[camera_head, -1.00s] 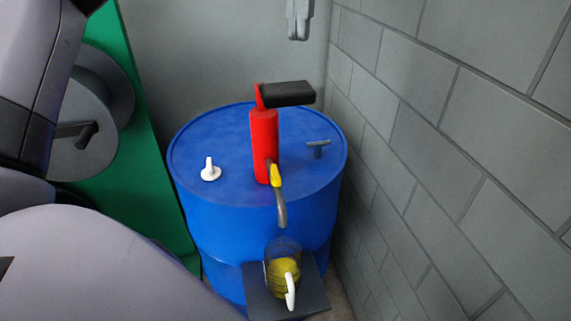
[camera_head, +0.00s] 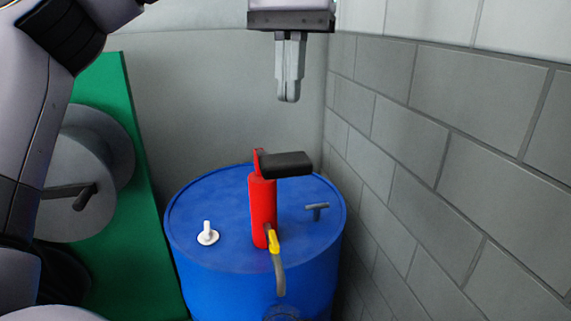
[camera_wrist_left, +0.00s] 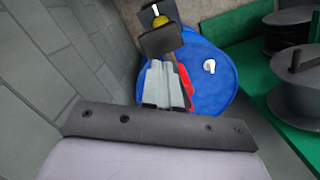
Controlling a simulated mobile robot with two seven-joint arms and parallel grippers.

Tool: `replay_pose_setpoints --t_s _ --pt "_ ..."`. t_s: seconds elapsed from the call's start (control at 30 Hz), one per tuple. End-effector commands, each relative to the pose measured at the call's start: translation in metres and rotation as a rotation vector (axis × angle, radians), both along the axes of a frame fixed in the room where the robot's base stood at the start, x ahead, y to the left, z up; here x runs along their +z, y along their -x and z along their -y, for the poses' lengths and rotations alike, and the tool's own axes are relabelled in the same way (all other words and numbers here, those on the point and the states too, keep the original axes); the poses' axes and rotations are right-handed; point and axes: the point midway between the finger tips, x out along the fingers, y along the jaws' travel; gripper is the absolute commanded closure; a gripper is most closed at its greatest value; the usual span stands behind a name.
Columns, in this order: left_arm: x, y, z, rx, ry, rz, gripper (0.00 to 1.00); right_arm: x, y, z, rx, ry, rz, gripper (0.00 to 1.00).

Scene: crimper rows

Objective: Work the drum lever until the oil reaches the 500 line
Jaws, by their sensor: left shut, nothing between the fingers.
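The blue drum (camera_head: 220,250) carries a red pump (camera_head: 262,210) with a black lever grip (camera_head: 287,164) pointing right at its top. A yellow piece and grey spout (camera_head: 279,280) come off the pump. My left gripper (camera_head: 288,100) is shut and empty, above the lever grip and apart from it in the head view. In the left wrist view its fingers (camera_wrist_left: 165,68) point toward the black grip (camera_wrist_left: 160,41). The jug (camera_head: 282,314) shows only its rim at the bottom edge; yellow oil (camera_wrist_left: 160,20) shows in the wrist view. The oil level against the 500 line cannot be read. My right gripper is out of view.
A white fitting (camera_head: 207,234) and a grey T-shaped fitting (camera_head: 317,210) stand on the drum top. A grey block wall (camera_head: 430,190) runs close along the right. A green panel (camera_head: 125,200) with a grey reel (camera_head: 85,170) stands at left.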

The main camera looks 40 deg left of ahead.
Motion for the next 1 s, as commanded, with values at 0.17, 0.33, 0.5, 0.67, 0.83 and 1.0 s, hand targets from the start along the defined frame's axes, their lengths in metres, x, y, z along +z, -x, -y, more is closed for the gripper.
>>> replay_pose_setpoints --t_s 0.17,0.33,0.5,0.67,0.83,1.0 --pt "-0.001 0.0 0.0 0.0 0.0 -0.001 1.0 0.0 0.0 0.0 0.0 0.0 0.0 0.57" --pt "-0.012 0.001 0.0 -0.002 0.001 -0.006 1.0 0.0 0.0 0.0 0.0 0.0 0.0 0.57" --pt "-0.031 0.003 0.001 -0.002 0.002 -0.006 1.0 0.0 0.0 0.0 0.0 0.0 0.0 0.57" --pt "-0.048 0.004 0.001 -0.001 0.002 -0.004 1.0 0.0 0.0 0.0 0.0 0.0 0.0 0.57" --pt "-0.064 0.006 0.001 0.002 0.0 0.001 1.0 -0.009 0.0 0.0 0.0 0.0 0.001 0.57" --pt "-0.07 0.007 0.002 0.002 0.0 0.001 1.0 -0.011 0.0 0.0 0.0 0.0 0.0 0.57"
